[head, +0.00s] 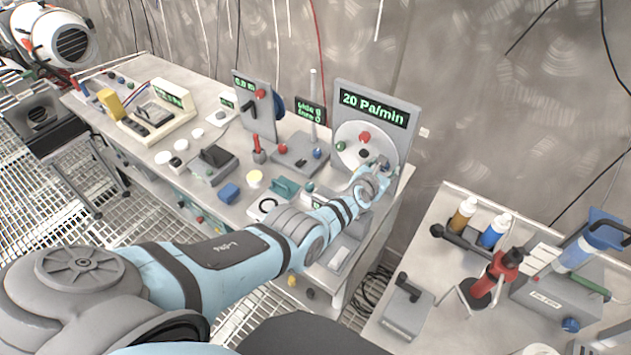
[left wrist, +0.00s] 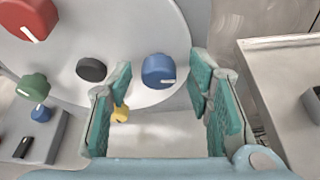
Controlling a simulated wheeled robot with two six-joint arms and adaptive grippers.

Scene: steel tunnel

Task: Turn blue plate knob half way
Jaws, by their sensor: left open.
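The upright panel with the "20 Pa/min" display carries a round white plate (head: 350,132), also large in the left wrist view (left wrist: 130,30). On it are a red knob (left wrist: 28,18), a green knob (left wrist: 33,88), a black hub (left wrist: 91,69) and the blue knob (left wrist: 158,70). The blue knob sits at the plate's lower right with a pale mark on its lower edge. My left gripper (head: 378,166) is open, its teal-padded fingers on either side of the blue knob in the wrist view. Contact cannot be told. In the head view my gripper largely hides this knob. My right gripper is out of view.
The bench (head: 130,75) holds several devices and loose knobs left of the panel. A side table (head: 450,205) at right carries bottles and a red tool (head: 497,272). A gap with cables (head: 372,290) separates the tables. A yellow piece (left wrist: 121,114) shows below the plate.

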